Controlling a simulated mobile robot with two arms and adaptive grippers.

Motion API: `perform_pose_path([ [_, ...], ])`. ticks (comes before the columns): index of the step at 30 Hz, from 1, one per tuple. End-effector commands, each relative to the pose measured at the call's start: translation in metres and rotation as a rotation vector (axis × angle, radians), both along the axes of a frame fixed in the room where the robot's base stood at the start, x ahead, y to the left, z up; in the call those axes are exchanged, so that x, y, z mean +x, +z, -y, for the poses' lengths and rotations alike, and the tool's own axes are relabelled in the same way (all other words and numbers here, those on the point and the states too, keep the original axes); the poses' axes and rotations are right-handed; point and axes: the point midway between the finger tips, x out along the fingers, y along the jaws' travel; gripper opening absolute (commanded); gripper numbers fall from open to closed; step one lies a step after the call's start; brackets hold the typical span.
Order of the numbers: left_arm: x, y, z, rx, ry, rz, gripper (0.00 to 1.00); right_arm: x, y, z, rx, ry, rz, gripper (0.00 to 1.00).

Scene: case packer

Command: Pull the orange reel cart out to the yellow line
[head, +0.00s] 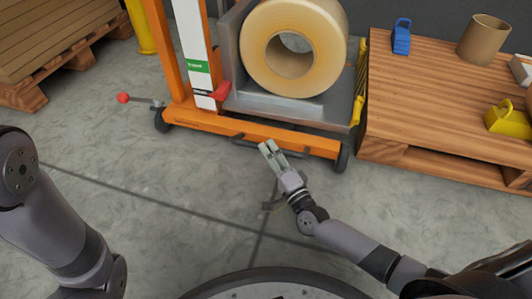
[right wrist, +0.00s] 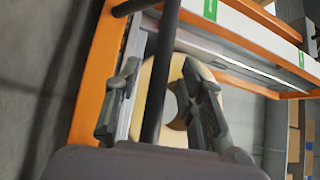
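The orange reel cart (head: 305,144) stands at the top middle of the head view, with a large tan reel (head: 330,60) lying on its grey platform. A dark bar (head: 240,138) sits at the front of the cart's base. My right gripper (head: 267,146) is at this bar. In the right wrist view the dark bar (right wrist: 160,85) runs between the two open fingers (right wrist: 160,100), with gaps visible beside it. The reel (right wrist: 178,72) shows behind. My left arm enters at the left, but its gripper is out of view. No yellow line shows on the visible floor.
A wooden pallet stack (head: 440,90) stands close to the cart's right, holding a blue item, a brown roll and a yellow item. Another pallet (head: 50,45) is at the upper left. A red-knobbed lever (head: 123,97) sticks out left of the cart. The grey floor in front is clear.

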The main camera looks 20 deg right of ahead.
Motion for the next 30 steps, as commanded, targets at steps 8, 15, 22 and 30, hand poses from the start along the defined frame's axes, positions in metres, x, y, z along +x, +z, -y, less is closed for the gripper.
perform_pose_path([
  [8,0.0,-0.011,0.0,0.0,0.0,0.0,0.52,0.023,0.002,-0.005,0.001,-0.001,-0.001,0.36],
  [15,0.0,-0.011,0.0,0.0,0.0,0.0,0.52,0.024,0.003,-0.005,0.0,-0.001,-0.001,0.36],
  [22,0.0,-0.011,0.0,0.0,0.0,-0.001,0.52,0.024,0.003,-0.005,0.0,-0.001,-0.001,0.23],
  [30,0.0,-0.011,0.0,0.0,0.0,-0.001,0.52,0.024,0.003,-0.004,0.0,-0.001,-0.001,0.05],
])
